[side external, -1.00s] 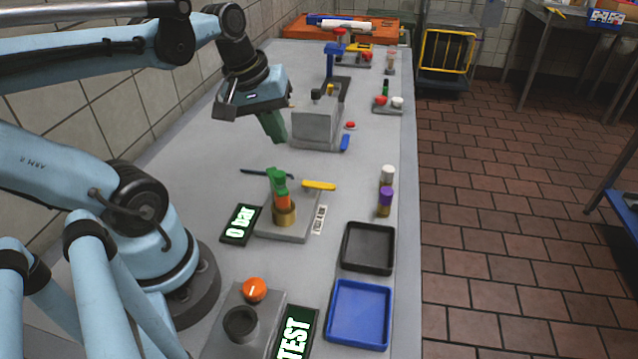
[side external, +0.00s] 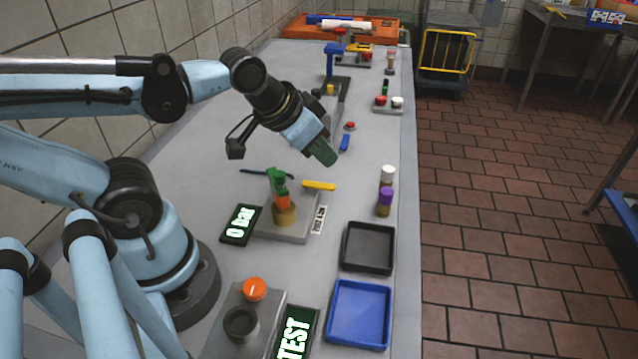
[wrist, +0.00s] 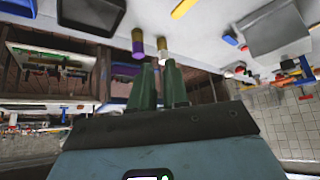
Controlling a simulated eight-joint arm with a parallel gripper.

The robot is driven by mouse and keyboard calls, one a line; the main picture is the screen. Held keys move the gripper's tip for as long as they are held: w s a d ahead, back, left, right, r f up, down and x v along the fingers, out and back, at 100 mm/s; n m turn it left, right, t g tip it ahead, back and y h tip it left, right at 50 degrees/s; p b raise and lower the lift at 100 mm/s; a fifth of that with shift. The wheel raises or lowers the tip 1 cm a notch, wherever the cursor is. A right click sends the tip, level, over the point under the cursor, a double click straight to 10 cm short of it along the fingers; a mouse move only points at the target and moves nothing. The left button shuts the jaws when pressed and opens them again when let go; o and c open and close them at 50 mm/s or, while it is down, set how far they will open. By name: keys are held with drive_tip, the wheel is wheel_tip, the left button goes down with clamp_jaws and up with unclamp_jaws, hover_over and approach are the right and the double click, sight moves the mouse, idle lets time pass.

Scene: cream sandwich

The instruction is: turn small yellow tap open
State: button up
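A small yellow part (side external: 331,89) sits by the grey block under the blue upright, partly behind my arm. A longer yellow bar (side external: 319,185) lies by the gauge plate, beside a brass fitting (side external: 284,213) with an orange and green top. I cannot tell which yellow part is the tap. My gripper (side external: 326,155) is in the air above the bench, tilted down to the right, apart from both. In the wrist view, its green fingers (wrist: 159,66) stand with a narrow gap and nothing visible between them. A yellow bar (wrist: 183,8) shows at the top there.
A display (side external: 240,224) reads 0 bar. Purple-capped and white-capped bottles (side external: 385,200) stand near the bench's right edge. A black tray (side external: 368,248) and a blue tray (side external: 359,314) lie in front of them. An orange knob (side external: 254,289) is at the near end.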

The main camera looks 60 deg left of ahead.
sight(327, 185)
drive_tip(key=o, duration=0.5)
drive_tip(key=shift+w+a+r+m+g, duration=0.35)
drive_tip(key=shift+m+g, duration=0.15)
drive_tip(key=shift+m, duration=0.1)
drive_tip(key=shift+c, duration=0.2)
drive_tip(key=shift+o, duration=0.2)
drive_tip(key=w+m+g, duration=0.1)
drive_tip(key=a+m+g, duration=0.1)
drive_tip(key=m, duration=0.1)
drive_tip(key=w+a+r+m+g, duration=0.1)
drive_tip(key=m+g, duration=0.1)
drive_tip(key=shift+w+a, duration=0.15)
drive_tip(key=shift+w, duration=0.15)
drive_tip(key=f+m, duration=0.1)
drive_tip(key=f, duration=0.3)
drive_tip(key=f+g, duration=0.1)
drive_tip(key=f, duration=0.3)
drive_tip(key=w+a+f+m+g, duration=0.1)
drive_tip(key=f, duration=0.3)
drive_tip(key=shift+m, duration=0.3)
clamp_jaws()
